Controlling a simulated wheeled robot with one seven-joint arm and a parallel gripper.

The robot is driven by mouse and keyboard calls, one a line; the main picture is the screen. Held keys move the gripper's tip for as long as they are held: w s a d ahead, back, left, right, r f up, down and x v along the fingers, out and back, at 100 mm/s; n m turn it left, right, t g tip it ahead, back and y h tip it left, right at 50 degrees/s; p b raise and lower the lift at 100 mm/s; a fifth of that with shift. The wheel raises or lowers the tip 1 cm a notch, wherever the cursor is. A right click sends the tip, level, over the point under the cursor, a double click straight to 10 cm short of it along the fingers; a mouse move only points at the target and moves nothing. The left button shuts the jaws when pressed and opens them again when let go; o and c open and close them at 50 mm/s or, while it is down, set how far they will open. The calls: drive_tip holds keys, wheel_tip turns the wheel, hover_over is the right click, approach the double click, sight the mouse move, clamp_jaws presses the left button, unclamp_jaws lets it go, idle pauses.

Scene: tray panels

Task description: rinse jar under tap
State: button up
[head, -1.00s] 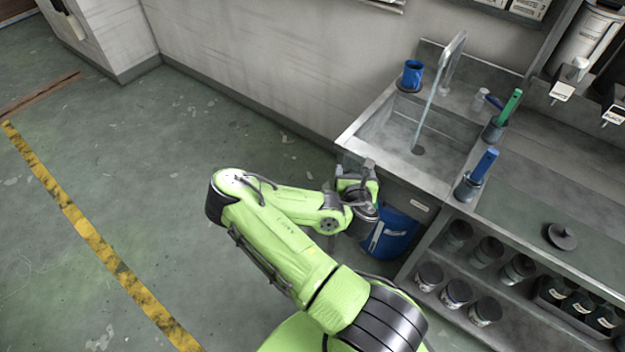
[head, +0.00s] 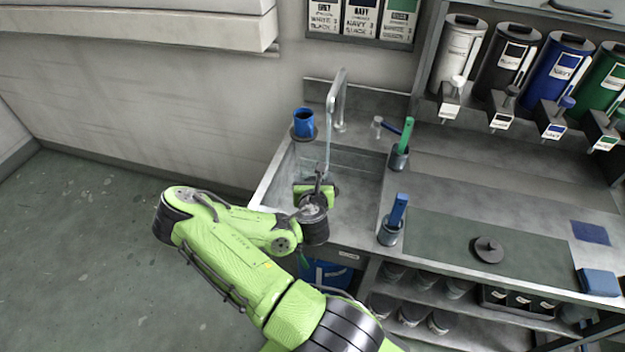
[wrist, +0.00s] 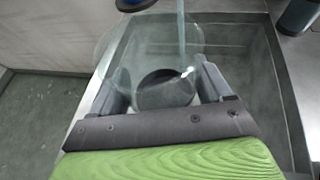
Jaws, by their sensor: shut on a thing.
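My gripper (wrist: 162,82) is shut on a clear glass jar (wrist: 165,98), its two fingers on either side of the glass. In the head view my gripper (head: 318,182) is over the front part of the sink (head: 352,208), and the jar is hard to make out. The tap (head: 340,100) stands at the back of the sink with its water running. The stream (wrist: 182,30) comes down within the jar's outline in the wrist view. I cannot tell whether all of it enters the jar. A dark round shape shows in or through the glass.
A blue mug (head: 304,123) stands at the sink's back left corner. Holders with a green-handled tool (head: 406,133) and a blue-handled tool (head: 398,208) stand along the sink's right side. A dark lid (head: 488,249) lies on the counter mat (head: 440,228). Paint dispensers hang at right.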

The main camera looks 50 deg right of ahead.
drive_tip(key=shift+w+d+r+p, duration=0.1)
drive_tip(key=shift+d+r+p, duration=0.1)
drive_tip(key=shift+d+p, duration=0.45)
drive_tip(key=w+d+f+p, duration=0.2)
drive_tip(key=w+d+p, duration=0.1)
drive_tip(key=d+p, duration=0.2)
drive_tip(key=w+d+f+p, duration=0.2)
drive_tip(key=d+p, duration=0.3)
drive_tip(key=d, duration=0.3)
drive_tip(key=shift+w, duration=0.4)
drive_tip(key=shift+a, duration=0.1)
